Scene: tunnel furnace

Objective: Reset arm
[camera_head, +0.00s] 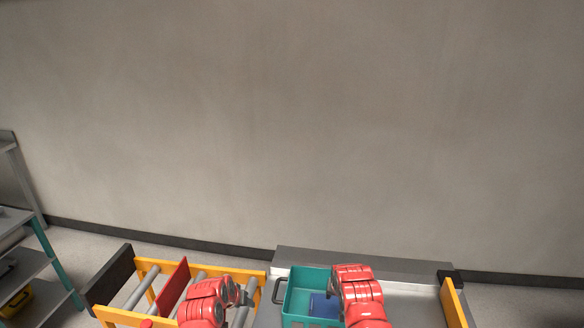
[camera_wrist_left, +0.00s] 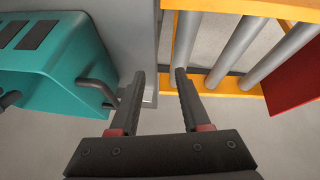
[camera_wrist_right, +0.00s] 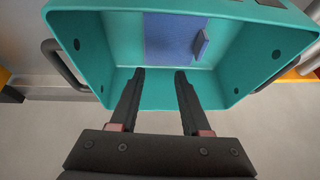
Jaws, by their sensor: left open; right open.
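My right gripper (camera_wrist_right: 160,74) is open and empty in the right wrist view, its fingers reaching toward the near wall of a teal bin (camera_wrist_right: 128,82); I cannot tell whether they touch it. My left gripper (camera_wrist_left: 160,74) is open and empty in the left wrist view. It hangs over the gap between the metal table and the yellow-framed roller conveyor (camera_wrist_left: 168,45). In the head view, both red arms show at the bottom, and their fingers are hard to make out.
The teal bin (camera_head: 297,301) stands on the grey metal table (camera_head: 405,305) with a blue object (camera_head: 322,306) inside. A red plate (camera_head: 173,287) crosses the conveyor. A shelf rack (camera_head: 30,262) stands at left. A bare wall (camera_head: 300,120) is behind.

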